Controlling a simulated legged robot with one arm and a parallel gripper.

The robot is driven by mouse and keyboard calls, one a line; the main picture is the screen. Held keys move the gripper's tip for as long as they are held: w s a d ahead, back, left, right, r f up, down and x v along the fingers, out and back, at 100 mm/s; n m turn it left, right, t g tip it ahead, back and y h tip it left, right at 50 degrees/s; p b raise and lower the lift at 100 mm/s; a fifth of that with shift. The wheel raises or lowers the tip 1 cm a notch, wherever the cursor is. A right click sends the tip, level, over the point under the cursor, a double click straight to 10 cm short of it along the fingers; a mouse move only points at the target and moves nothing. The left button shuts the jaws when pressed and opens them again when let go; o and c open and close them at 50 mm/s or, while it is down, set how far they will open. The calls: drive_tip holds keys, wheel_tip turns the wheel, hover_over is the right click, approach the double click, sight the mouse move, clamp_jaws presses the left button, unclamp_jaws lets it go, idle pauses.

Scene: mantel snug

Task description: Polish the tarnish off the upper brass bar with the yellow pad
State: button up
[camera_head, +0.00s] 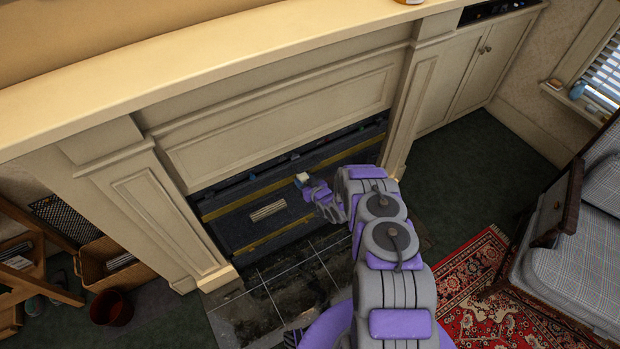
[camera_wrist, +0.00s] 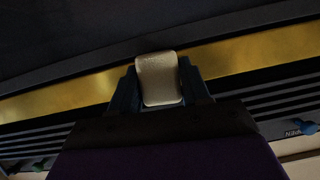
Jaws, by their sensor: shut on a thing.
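The upper brass bar (camera_head: 240,198) runs across the dark fireplace front, below the mantel panel. In the wrist view the brass bar (camera_wrist: 258,52) crosses the picture on a slant, dull gold with darker patches. My gripper (camera_head: 303,183) is at the bar, near its middle. It is shut on the pale yellow pad (camera_wrist: 158,80), which sits between the two dark fingers and overlaps the bar in the wrist view. The pad also shows as a small pale block in the head view (camera_head: 302,178). I cannot tell whether the pad touches the bar. The pad hides part of the bar.
A lower brass bar (camera_head: 275,236) and a pale slotted vent (camera_head: 268,210) lie below the upper bar. The cream mantel shelf (camera_head: 200,65) juts out above. Tiled hearth (camera_head: 290,285) lies in front.

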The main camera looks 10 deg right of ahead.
drive_tip(key=shift+a, duration=0.2)
drive_tip(key=shift+s, duration=0.15)
drive_tip(key=shift+s+d+p, duration=0.3)
drive_tip(key=shift+s+d, duration=0.05)
drive_tip(key=shift+s, duration=0.55)
drive_tip(key=shift+s+d+p, duration=0.3)
drive_tip(key=shift+s+p, duration=0.05)
drive_tip(key=shift+s, duration=0.6)
drive_tip(key=shift+s+d+p, duration=0.3)
drive_tip(key=shift+s+d, duration=0.05)
drive_tip(key=shift+s, duration=0.55)
drive_tip(key=shift+s, duration=0.1)
drive_tip(key=s, duration=0.1)
drive_tip(key=s+d+p, duration=0.1)
drive_tip(key=shift+s, duration=0.35)
